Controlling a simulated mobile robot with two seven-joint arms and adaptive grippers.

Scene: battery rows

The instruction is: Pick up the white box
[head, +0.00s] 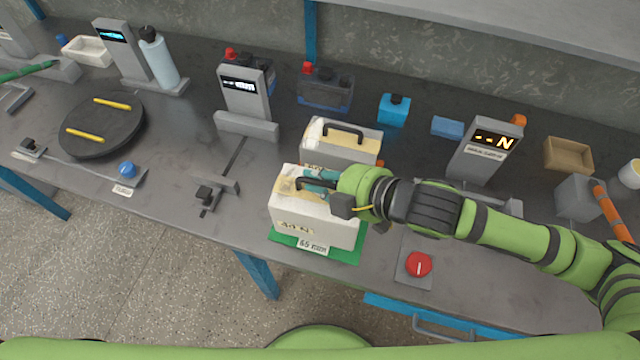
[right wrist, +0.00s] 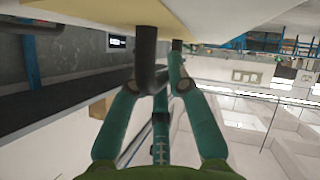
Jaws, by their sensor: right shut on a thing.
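A white box (head: 310,222) with a dark top handle and a printed front label stands on a green mat (head: 347,256) near the table's front edge. My right gripper (head: 318,180) reaches in from the right and is shut on this box's handle. In the right wrist view its teal fingers (right wrist: 158,80) close around the dark handle (right wrist: 147,62), with the box's pale surface (right wrist: 90,14) above. A second white box (head: 341,147) with a dark handle stands just behind. My left gripper does not show.
A red button (head: 418,264) on a grey plate is right of the mat. A display stand (head: 480,158) is farther right. A dark turntable (head: 103,128) lies farther left. Bare table (head: 235,215) shows beside the mat.

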